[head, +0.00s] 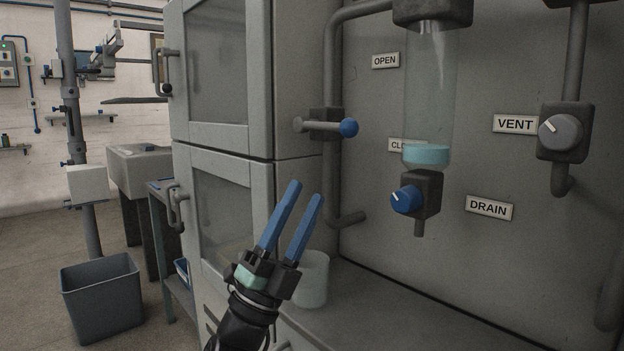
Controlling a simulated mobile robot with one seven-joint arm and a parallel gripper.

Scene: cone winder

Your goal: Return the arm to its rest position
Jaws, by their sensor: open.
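My gripper (294,191) is in the lower middle of the head view, with its two blue fingers pointing up and apart. It is open, with nothing between the fingers. My black wrist comes in from the bottom edge. A translucent pale cup (314,281) stands on the grey ledge just behind and to the right of my gripper, partly hidden by it. The gripper appears clear of the panel and its valves.
A glass cylinder (428,100) with some bluish liquid hangs over a blue drain knob (406,199). A vent knob (561,132) is at right. Grey cabinet doors (222,215) and a bin (102,296) stand left.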

